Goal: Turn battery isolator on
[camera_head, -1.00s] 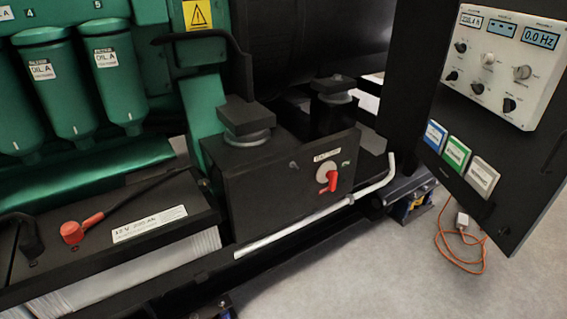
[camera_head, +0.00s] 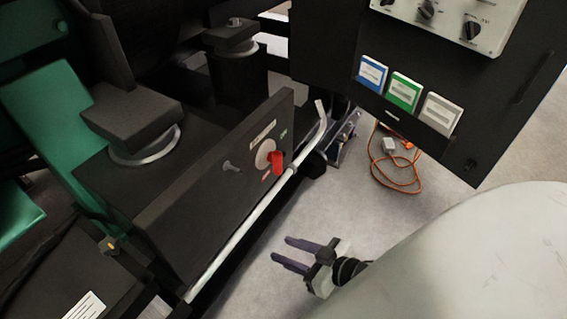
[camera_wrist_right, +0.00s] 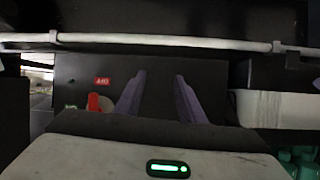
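The battery isolator is a red handle (camera_head: 277,163) on a round pale plate, on the front of a black box (camera_head: 205,205). The handle also shows in the right wrist view (camera_wrist_right: 95,102), left of the fingers, beside a small red label (camera_wrist_right: 103,82). My right gripper (camera_head: 281,254) is open and empty, in front of the box and below the handle, apart from it. Its two purple fingers stand apart in the right wrist view (camera_wrist_right: 158,95). My left gripper is not in view.
A pale rail (camera_head: 245,229) runs along the front of the box, close to the handle. An orange cable (camera_head: 397,187) lies on the clear grey floor.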

